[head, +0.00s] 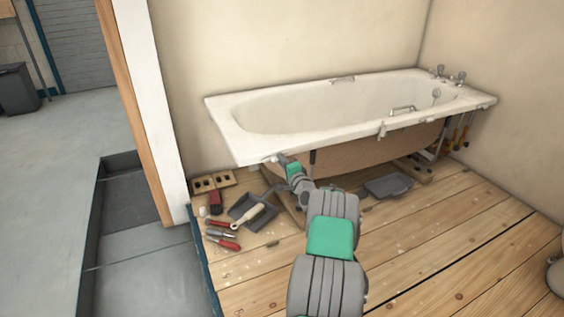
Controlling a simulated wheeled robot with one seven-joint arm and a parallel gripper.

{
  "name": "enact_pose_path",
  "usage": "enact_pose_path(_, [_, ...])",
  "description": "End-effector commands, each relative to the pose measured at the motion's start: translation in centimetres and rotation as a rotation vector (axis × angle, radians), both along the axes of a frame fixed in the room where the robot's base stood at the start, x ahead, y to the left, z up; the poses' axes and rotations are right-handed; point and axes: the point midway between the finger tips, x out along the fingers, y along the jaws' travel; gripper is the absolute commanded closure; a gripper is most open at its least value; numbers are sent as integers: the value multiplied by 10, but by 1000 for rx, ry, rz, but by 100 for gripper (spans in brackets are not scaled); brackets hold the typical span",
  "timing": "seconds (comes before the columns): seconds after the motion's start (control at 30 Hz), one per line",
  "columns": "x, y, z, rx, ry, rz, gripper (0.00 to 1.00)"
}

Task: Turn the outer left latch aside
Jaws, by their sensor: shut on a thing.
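The white bath (300,137) stands against the back wall with its front side open underneath. The outer left latch (271,159) is a small pale piece under the front rim near the left corner. My gripper (281,158) is at this latch, just below the rim, and shut on it. The fingers and much of the latch are too small to see clearly, and I cannot tell how far the latch is turned. Another pale latch (381,130) hangs from the front rim farther right.
A dustpan (240,217) with a brush, red-handled tools (223,243) and bricks (205,184) lie on the boards left of my arm. A grey tray (389,187) lies below the bath. A white post (158,100) stands at left.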

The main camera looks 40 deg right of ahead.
Motion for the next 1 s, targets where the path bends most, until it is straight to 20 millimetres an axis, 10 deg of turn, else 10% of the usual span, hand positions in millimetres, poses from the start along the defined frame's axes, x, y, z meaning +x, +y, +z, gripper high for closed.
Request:
enact_pose_path(0.77, [0,-1,-1,119,-36,-2,100])
enact_pose_path(0.8, [0,-1,-1,119,-36,-2,85])
enact_pose_path(1.0, [0,-1,-1,119,-36,-1,68])
